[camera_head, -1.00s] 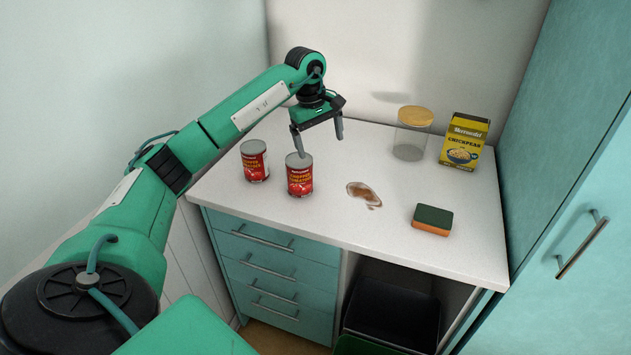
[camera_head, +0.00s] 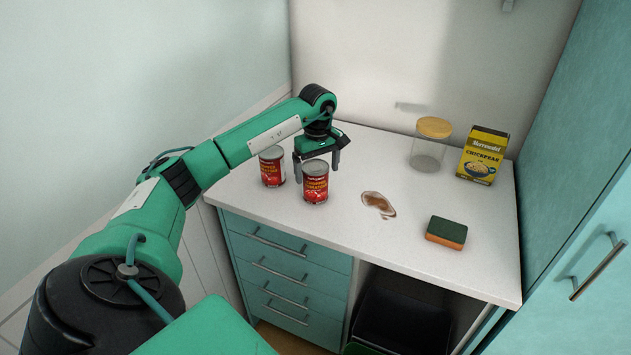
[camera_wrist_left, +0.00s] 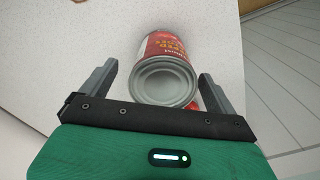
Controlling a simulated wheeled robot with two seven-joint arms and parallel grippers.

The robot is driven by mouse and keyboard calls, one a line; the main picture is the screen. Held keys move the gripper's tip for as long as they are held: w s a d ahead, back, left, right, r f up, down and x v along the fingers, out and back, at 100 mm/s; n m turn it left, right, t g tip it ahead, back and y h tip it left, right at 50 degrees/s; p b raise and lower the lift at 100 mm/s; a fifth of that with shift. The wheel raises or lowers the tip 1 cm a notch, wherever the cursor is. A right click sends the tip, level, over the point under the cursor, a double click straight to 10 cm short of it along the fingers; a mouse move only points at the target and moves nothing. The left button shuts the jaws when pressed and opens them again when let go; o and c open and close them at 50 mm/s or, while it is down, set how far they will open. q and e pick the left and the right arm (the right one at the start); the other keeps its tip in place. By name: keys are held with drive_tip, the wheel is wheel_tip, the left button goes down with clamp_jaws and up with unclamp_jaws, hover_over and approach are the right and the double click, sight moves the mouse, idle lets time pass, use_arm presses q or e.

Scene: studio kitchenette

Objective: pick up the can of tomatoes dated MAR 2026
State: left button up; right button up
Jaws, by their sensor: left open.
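Two red cans of tomatoes with grey lids stand upright on the counter, a left can (camera_head: 272,167) and a right can (camera_head: 315,184). No date is readable on either. My left gripper (camera_head: 317,168) is open, with its fingers pointing down just behind the right can, which overlaps it in the head view. In the left wrist view, a can lid (camera_wrist_left: 165,82) shows between the two open fingers, apart from both. A bit of red beside it is mostly hidden by my gripper. My right gripper is not in view.
A brown spill (camera_head: 379,204) lies right of the cans on the white counter (camera_head: 345,225). A green and orange sponge (camera_head: 446,232), a glass jar with a yellow lid (camera_head: 430,145) and a chickpeas box (camera_head: 483,156) stand further right. A tall teal cabinet bounds the right side.

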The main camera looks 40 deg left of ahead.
use_arm(q)
drive_tip(key=shift+s+f, duration=0.1)
drive_tip(key=shift+f, duration=0.3)
drive_tip(key=f, duration=0.1)
drive_tip(key=f+p, duration=0.1)
drive_tip(key=f, duration=0.1)
drive_tip(key=shift+a+p, duration=0.25)
drive_tip(key=shift+p, duration=0.1)
drive_tip(key=shift+f, duration=0.5)
drive_tip(key=c, duration=1.4)
